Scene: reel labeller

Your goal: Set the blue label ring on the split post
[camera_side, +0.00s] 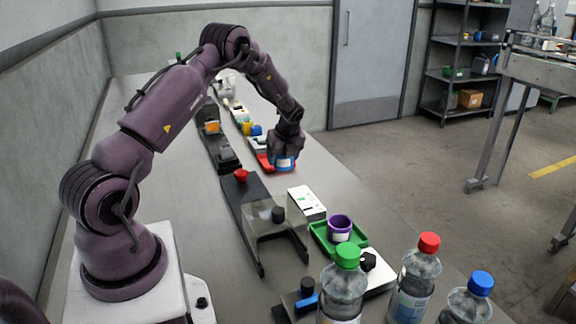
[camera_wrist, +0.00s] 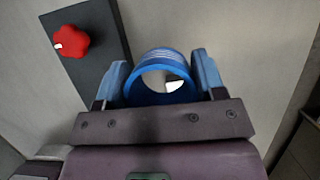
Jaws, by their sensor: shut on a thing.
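The blue label ring (camera_wrist: 150,93) is between the two blue fingers of my gripper (camera_wrist: 158,66) in the wrist view, its round opening facing the camera. The fingers press on its left and right sides. In the side view the ring (camera_side: 285,163), with a white label, hangs under my gripper (camera_side: 284,158), just in front of a red tray (camera_side: 264,160). I cannot tell whether it clears the tray's edge. I cannot make out the split post for certain in either view.
A dark fixture with a red knob (camera_side: 241,175) and a clear plate (camera_side: 262,218) stands nearer the camera; its red knob (camera_wrist: 71,41) shows in the wrist view. A green tray (camera_side: 322,238) holds a purple ring (camera_side: 340,226). Capped bottles (camera_side: 343,290) stand at the front.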

